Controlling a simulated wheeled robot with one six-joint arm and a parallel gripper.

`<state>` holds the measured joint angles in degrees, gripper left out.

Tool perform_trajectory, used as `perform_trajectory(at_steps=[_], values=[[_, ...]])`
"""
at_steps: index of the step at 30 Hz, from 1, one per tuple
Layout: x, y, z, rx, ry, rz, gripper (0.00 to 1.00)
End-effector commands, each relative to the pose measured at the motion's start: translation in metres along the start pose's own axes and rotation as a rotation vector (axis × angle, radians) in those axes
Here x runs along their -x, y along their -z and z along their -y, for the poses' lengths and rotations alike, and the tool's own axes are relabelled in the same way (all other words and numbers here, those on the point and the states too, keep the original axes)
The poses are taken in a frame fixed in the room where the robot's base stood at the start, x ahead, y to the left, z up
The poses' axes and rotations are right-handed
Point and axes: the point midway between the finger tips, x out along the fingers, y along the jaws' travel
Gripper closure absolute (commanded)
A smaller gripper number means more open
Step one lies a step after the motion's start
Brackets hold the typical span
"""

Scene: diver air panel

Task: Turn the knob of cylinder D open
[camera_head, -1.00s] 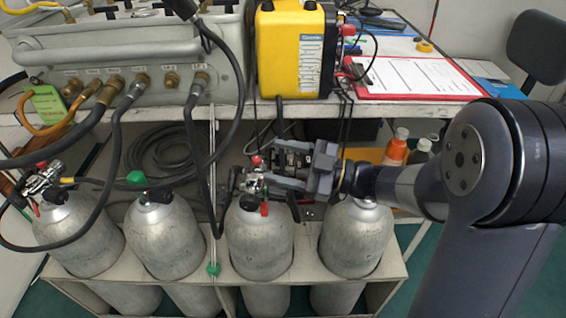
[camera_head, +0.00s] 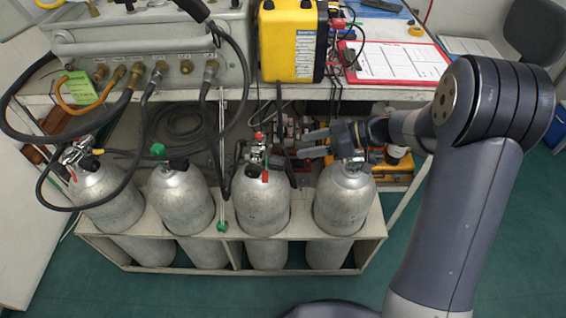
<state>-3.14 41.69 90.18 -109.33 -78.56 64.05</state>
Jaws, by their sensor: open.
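Four grey air cylinders stand in a row in a rack; I can read no letters on them. The rightmost cylinder (camera_head: 344,200) has a dark valve top, partly covered by my gripper. The third cylinder from the left (camera_head: 262,198) has a metal valve (camera_head: 258,152) with red parts and a hose. My gripper (camera_head: 303,143) is open, its fingers pointing left. The fingertips are in the gap between these two valve tops, a little right of the third cylinder's valve, and look empty. Contact with any knob cannot be made out.
The second cylinder (camera_head: 181,195) has a green knob (camera_head: 158,150); the leftmost cylinder (camera_head: 106,195) carries a hose. The shelf above holds a grey air panel (camera_head: 150,50), a yellow unit (camera_head: 290,42) and a red clipboard (camera_head: 395,62). Green floor (camera_head: 90,280) lies clear in front.

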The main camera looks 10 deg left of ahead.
Motion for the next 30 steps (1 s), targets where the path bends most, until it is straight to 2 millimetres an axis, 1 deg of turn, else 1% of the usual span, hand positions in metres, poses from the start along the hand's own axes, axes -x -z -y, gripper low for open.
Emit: perform_trajectory(at_steps=[1,3,7,8,9,12,15,18,23,30], values=[[-0.006,-0.013,-0.003,-0.005,0.001,0.000,0.41],[-0.012,-0.027,-0.007,-0.005,0.002,-0.001,0.41],[-0.022,-0.053,-0.013,-0.004,0.002,-0.001,0.41],[-0.027,-0.055,-0.013,-0.001,0.004,0.000,0.41],[-0.038,-0.052,-0.012,0.003,0.007,-0.001,0.41],[-0.058,-0.051,-0.012,0.002,0.005,-0.001,0.41],[-0.074,-0.051,-0.012,0.002,0.004,-0.001,0.41],[-0.086,-0.050,-0.012,0.003,0.003,-0.001,0.41],[-0.095,-0.049,-0.013,0.002,0.001,-0.002,0.41],[-0.096,-0.048,-0.013,0.001,0.000,-0.002,0.41]])
